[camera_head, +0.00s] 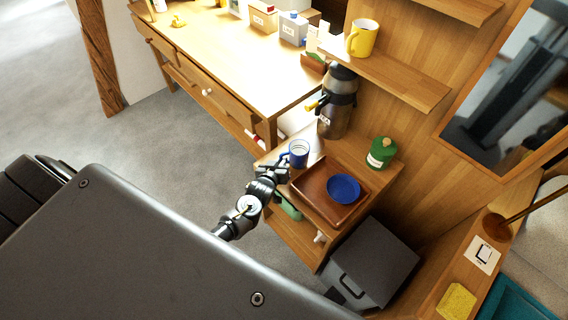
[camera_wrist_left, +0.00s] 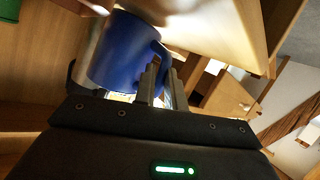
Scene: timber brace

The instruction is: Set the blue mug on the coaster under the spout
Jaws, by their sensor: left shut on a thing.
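The blue mug (camera_head: 299,153), with a pale inside, is upright near the left edge of the small wooden counter, in front of the steel dispenser (camera_head: 337,105) with its yellow spout tap (camera_head: 315,104). My left gripper (camera_head: 280,170) reaches it from the front left and is shut on its handle. In the left wrist view the mug (camera_wrist_left: 128,52) fills the upper middle, with the fingers (camera_wrist_left: 160,82) at its handle. I cannot make out the coaster, nor whether the mug touches the surface below. My right gripper is out of view.
A brown tray (camera_head: 303,188) with a blue bowl (camera_head: 344,188) lies close right of the gripper. A green canister (camera_head: 381,152) stands behind it. A shelf (camera_head: 400,75) with a yellow mug (camera_head: 362,38) overhangs the back. A grey bin (camera_head: 372,262) stands in front.

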